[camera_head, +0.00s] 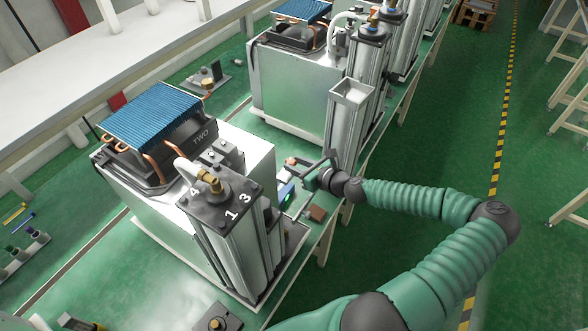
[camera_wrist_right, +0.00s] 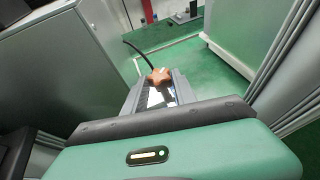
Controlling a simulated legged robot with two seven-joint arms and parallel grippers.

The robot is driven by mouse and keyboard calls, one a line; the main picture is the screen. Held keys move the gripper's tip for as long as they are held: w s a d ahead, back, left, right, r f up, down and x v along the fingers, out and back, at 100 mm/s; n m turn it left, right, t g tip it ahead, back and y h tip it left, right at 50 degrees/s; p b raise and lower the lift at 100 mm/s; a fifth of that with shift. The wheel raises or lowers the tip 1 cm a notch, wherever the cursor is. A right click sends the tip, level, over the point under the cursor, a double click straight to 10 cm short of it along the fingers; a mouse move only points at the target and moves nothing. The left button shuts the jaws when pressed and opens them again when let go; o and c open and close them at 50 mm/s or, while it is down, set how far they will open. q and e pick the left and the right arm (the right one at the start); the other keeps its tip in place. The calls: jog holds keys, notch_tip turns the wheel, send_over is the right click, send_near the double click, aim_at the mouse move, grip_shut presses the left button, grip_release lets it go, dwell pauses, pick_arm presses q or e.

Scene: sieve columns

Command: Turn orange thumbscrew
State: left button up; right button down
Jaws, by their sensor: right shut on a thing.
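The orange thumbscrew (camera_wrist_right: 158,76) is a small lobed knob at the far end of my right gripper's fingers in the right wrist view. In the head view a small orange-red spot (camera_head: 291,161), likely the same knob, shows beside the front machine's column. My right gripper (camera_head: 305,172) reaches in from the right between two machines. It also shows in the right wrist view (camera_wrist_right: 156,86), its fingers shut on the thumbscrew. The fingers hide part of the knob's base. My left gripper is in neither view.
The front machine has a silver column (camera_head: 228,232) with a dark cap (camera_head: 222,200) close to my gripper. A second column (camera_head: 347,125) stands behind it. Green floor (camera_head: 430,130) is free at right.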

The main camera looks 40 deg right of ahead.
jog(key=shift+w+d+n+g+y+b, duration=0.2)
jog(key=shift+d+n+g+y+b, duration=0.2)
jog(key=shift+n+g+y+b, duration=1)
jog(key=shift+w+d+n+g+y+b, duration=0.3)
jog(key=shift+n+g+y+b, duration=0.35)
jog(key=shift+n+y, duration=1.5)
jog(key=shift+w+d+n+g+y+b, duration=0.1)
jog(key=shift+d+n+g+y+b, duration=0.35)
jog(key=shift+n+g+y+b, duration=0.95)
jog(key=shift+n+t+y, duration=0.45)
jog(key=shift+r, duration=0.1)
jog(key=c, duration=1.3)
grip_release()
jog(key=shift+d, duration=0.1)
